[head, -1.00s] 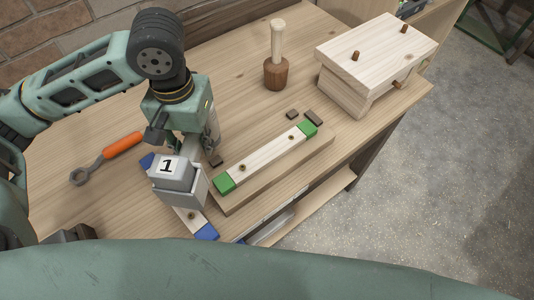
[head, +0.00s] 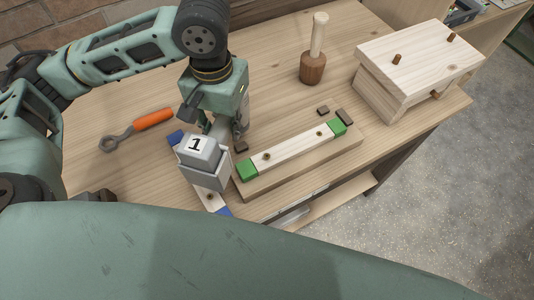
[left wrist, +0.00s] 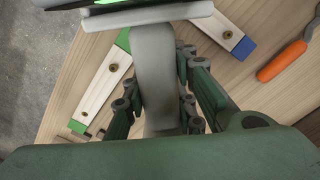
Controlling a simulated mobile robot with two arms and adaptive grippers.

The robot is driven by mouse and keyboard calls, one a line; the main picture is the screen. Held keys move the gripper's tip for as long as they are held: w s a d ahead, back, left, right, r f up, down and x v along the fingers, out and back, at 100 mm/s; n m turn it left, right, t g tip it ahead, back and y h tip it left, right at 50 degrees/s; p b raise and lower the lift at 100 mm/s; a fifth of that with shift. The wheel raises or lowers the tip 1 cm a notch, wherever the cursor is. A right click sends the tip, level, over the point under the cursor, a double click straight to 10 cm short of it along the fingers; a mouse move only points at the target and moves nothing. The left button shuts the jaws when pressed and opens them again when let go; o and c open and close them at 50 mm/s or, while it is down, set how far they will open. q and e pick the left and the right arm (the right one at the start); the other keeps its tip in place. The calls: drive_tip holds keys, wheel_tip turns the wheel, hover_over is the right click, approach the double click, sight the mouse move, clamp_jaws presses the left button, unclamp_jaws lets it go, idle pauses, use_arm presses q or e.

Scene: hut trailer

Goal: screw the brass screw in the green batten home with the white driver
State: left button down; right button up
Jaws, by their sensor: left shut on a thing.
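The green batten (head: 293,147) is a pale wooden strip with green ends, lying on a wooden board on the bench. One brass screw (head: 266,156) shows near its left end and another (head: 319,133) near its right end. It also shows in the left wrist view (left wrist: 105,83). My left gripper (head: 222,128) is shut on the white driver (head: 203,165), a boxy tool marked "1" on top. The driver's pale grip (left wrist: 154,75) shows between the fingers. My right gripper is not in view.
An orange-handled wrench (head: 152,119) lies at the left. A wooden mallet (head: 314,65) stands at the back. A wooden block with pegs (head: 415,60) stands at the back right. Small dark pieces (head: 344,117) lie by the batten's right end. The bench's front edge is close.

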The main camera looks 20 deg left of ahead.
use_arm(q)
drive_tip(key=s+d+r+m+p, duration=0.3)
drive_tip(key=s+d+r+p, duration=0.2)
drive_tip(key=d+r, duration=0.2)
wheel_tip(320, 180, up, 2)
drive_tip(key=shift+r, duration=0.1)
drive_tip(key=shift+w+a, duration=0.1)
drive_tip(key=shift+w, duration=0.05)
